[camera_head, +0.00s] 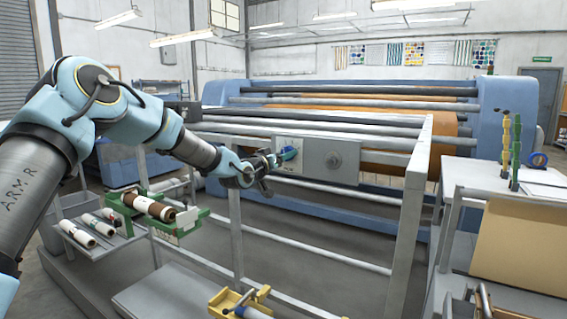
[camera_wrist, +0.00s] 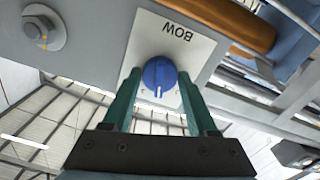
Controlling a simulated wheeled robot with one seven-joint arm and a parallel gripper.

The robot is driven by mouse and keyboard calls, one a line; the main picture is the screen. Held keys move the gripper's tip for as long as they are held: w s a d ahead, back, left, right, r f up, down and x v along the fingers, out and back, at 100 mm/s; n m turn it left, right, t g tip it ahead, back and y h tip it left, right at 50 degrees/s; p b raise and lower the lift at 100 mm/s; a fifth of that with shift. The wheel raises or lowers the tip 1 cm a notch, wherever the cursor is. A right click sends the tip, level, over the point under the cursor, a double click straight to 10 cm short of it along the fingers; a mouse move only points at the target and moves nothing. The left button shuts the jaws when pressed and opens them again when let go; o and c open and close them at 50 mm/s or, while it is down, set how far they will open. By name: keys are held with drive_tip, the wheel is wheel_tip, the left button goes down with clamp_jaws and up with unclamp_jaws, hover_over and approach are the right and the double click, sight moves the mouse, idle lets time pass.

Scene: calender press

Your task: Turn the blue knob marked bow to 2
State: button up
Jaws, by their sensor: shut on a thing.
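The blue knob (camera_wrist: 159,76) sits on a pale plate (camera_wrist: 196,47) marked BOW, which appears upside down in the wrist view. A white pointer line on the knob points toward the bottom of that view. The scale marks around the knob are too small to read. My gripper (camera_wrist: 158,88) has its two green fingers on either side of the knob, shut on it. In the head view my gripper (camera_head: 276,160) reaches the grey panel (camera_head: 345,150), and a bit of the blue knob (camera_head: 289,153) shows at the fingertips.
Horizontal rails and rollers (camera_head: 350,105) of the blue press run behind. A green stand with a brown roll (camera_head: 150,208) is below my arm. A white table (camera_head: 500,178) stands at right.

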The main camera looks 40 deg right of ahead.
drive_tip(key=shift+n, duration=0.4)
drive_tip(key=o, duration=1.4)
drive_tip(key=shift+c, duration=0.2)
drive_tip(key=b+v, duration=0.3)
drive_tip(key=v, duration=0.7)
drive_tip(key=shift+a+b, duration=0.4)
